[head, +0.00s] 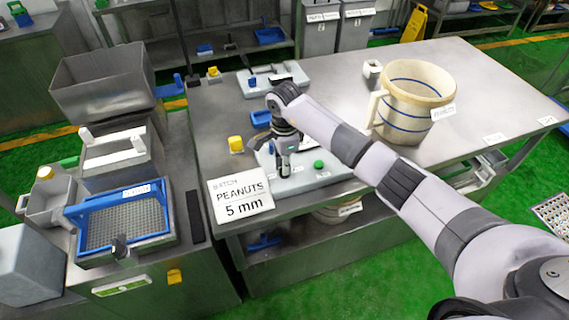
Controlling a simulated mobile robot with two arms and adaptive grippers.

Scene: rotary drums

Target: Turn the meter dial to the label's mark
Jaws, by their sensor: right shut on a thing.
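My right gripper (284,168) points down at the grey meter panel (325,178) near the table's front edge. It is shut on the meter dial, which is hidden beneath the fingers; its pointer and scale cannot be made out. A green button (319,165) sits on the panel just right of the gripper. The white label (240,196) reads "BATCH PEANUTS 5 mm" and stands left of the panel at the table's front left corner. My left gripper is not in view.
A beige bucket with blue bands (415,102) stands on the steel table (480,90) behind my right arm. A yellow block (236,144) and a blue tray (261,119) lie left of the gripper. A machine with a blue-framed sieve (125,222) stands at the left.

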